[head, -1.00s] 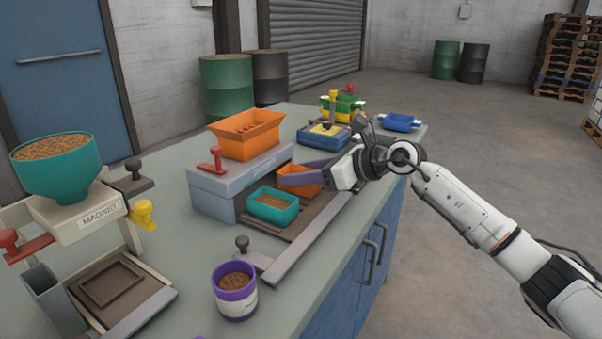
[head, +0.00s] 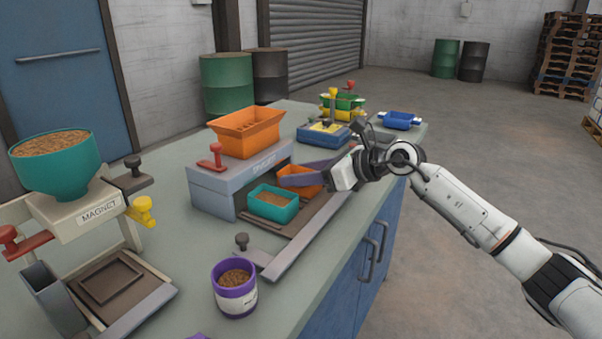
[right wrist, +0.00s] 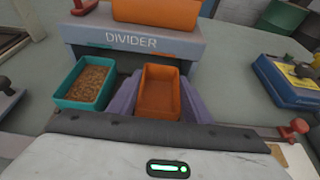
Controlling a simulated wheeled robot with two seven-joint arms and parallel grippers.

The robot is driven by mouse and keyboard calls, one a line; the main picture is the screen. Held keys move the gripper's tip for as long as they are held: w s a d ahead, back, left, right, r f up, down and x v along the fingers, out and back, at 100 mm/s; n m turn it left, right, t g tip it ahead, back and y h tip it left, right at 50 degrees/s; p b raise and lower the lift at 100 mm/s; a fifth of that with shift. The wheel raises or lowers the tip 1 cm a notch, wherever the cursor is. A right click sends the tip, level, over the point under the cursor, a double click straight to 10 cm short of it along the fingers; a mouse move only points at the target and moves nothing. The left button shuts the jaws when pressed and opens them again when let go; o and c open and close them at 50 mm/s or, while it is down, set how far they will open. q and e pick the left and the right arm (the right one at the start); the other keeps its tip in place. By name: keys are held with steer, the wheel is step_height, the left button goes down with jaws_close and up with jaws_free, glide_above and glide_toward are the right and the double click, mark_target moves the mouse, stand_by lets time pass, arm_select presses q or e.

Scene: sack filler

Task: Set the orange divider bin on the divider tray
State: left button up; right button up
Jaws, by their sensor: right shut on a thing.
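The orange divider bin (right wrist: 160,92) is a small open box that looks empty in the right wrist view. It also shows partly in the head view (head: 297,181). My right gripper (right wrist: 158,98) is shut on it, with a purple finger on either side. The bin is beside the teal bin (right wrist: 88,82) of brown grains, in front of the grey divider (right wrist: 135,40). The divider tray (head: 306,213) is the dark surface under the teal bin. I cannot tell whether the orange bin touches the tray. My left gripper is not in view.
An orange hopper (head: 247,132) tops the divider, with a red handle (head: 212,157) at its left. A blue machine (head: 323,133) stands behind. A purple cup of grains (head: 235,288) stands at the front. The magnet stand (head: 100,208) is at left.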

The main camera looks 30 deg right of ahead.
steer(key=o, duration=1.5)
steer(key=shift+r+p, duration=1.05)
steer(key=shift+r, duration=0.25)
steer(key=shift+r+p, duration=0.7)
steer(key=shift+r, duration=0.2)
step_height(320, 180, up, 4)
steer(key=p, duration=0.2)
steer(key=shift+f+p, duration=0.2)
steer(key=shift+p, duration=0.2)
